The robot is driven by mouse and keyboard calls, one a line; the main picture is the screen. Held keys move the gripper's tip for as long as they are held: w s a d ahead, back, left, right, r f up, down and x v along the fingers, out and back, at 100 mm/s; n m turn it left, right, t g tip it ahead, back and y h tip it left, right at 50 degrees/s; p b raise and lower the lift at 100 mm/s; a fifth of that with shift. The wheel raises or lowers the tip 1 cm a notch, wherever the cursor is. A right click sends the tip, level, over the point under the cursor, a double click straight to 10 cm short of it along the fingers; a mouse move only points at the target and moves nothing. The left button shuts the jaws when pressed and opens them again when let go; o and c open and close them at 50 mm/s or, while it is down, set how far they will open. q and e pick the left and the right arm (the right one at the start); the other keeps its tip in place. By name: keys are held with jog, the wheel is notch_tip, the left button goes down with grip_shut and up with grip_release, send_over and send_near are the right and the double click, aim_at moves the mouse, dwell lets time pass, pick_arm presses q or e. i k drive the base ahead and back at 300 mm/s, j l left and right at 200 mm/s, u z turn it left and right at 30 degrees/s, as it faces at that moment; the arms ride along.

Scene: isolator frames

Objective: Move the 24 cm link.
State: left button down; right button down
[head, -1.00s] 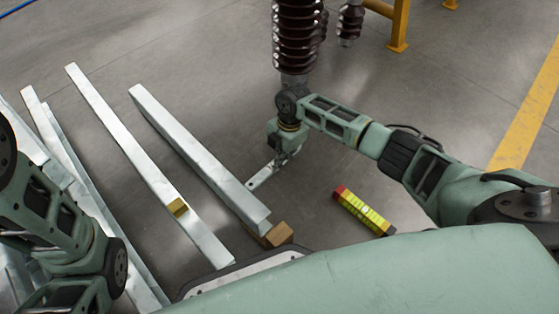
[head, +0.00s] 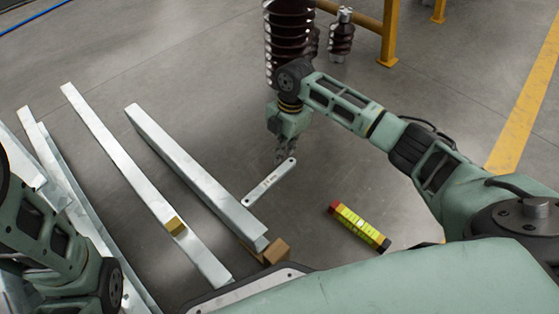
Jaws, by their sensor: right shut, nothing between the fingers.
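The link is a flat, pale metal bar with rounded ends (head: 269,183). It lies slantwise on the grey floor, right of the steel beams, and nearly all of it shows. My right gripper (head: 281,157) points down beside the link's upper right end. It is shut and holds nothing. I cannot tell how high its fingertips are above the floor or whether they touch the link. My left arm shows at the lower left, but its gripper is not in view.
Long steel beams (head: 190,165) lie on the left, with wooden blocks (head: 276,251) near their ends. A yellow level (head: 359,227) lies on the right. Brown ribbed insulators (head: 341,38) and a yellow frame (head: 389,35) stand at the back. Floor between link and level is clear.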

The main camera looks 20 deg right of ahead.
aim_at(248, 201)
jog(key=k+z, duration=0.2)
jog(key=k, duration=0.3)
jog(key=i+z, duration=0.1)
jog(key=z, duration=0.95)
